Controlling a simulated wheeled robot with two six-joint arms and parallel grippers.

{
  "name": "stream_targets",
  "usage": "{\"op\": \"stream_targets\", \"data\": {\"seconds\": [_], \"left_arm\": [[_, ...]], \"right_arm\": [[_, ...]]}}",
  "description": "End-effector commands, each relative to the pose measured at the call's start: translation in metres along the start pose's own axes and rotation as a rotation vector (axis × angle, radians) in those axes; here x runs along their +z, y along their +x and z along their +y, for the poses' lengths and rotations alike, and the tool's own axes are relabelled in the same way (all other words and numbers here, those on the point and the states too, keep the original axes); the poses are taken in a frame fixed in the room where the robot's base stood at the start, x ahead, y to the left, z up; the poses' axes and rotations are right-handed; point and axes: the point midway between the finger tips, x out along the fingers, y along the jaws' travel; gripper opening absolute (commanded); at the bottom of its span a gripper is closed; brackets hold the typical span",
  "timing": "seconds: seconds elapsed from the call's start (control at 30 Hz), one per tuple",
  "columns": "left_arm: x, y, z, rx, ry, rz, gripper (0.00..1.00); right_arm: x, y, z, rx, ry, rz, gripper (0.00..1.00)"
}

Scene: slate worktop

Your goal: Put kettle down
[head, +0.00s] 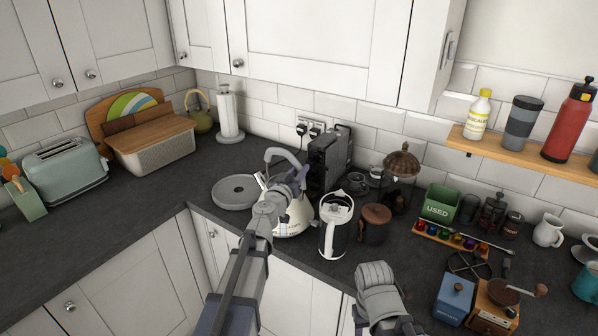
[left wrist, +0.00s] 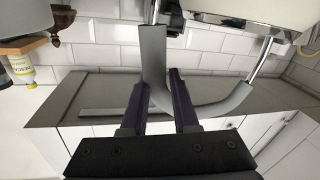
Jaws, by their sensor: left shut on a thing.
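A cream kettle (head: 293,218) with a grey looped handle (head: 284,154) is in the middle of the head view, partly hidden by my left arm. My left gripper (head: 299,177) is shut on the handle. The left wrist view, which is upside down, shows the grey handle (left wrist: 154,62) between the two dark fingers (left wrist: 159,90) and the kettle body (left wrist: 262,10) at the top right. I cannot tell whether the kettle's base touches the worktop.
The worktop's front edge is near.

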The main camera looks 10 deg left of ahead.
Motion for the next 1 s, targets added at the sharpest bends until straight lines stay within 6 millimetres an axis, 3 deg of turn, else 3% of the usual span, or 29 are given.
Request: {"op": "stream_targets", "data": {"seconds": [0.43,0.47,0.7,1.0], "left_arm": [[0.006,0.0,-0.0013,0.0,0.003,0.0,0.0],[0.0054,0.0,-0.0012,0.0,0.0,0.0,0.3],[0.0049,0.0,-0.0011,0.0,0.0,0.0,0.57],[0.0041,0.0,-0.001,0.0,0.0,0.0,0.59]], "right_arm": [[-0.0004,0.0061,-0.0006,0.0,0.0,0.0,0.5],[-0.0003,0.0055,-0.0005,0.0,0.0,0.0,0.5],[-0.0003,0.005,-0.0005,0.0,0.0,0.0,0.5],[-0.0002,0.0042,-0.0004,0.0,0.0,0.0,0.5]]}}
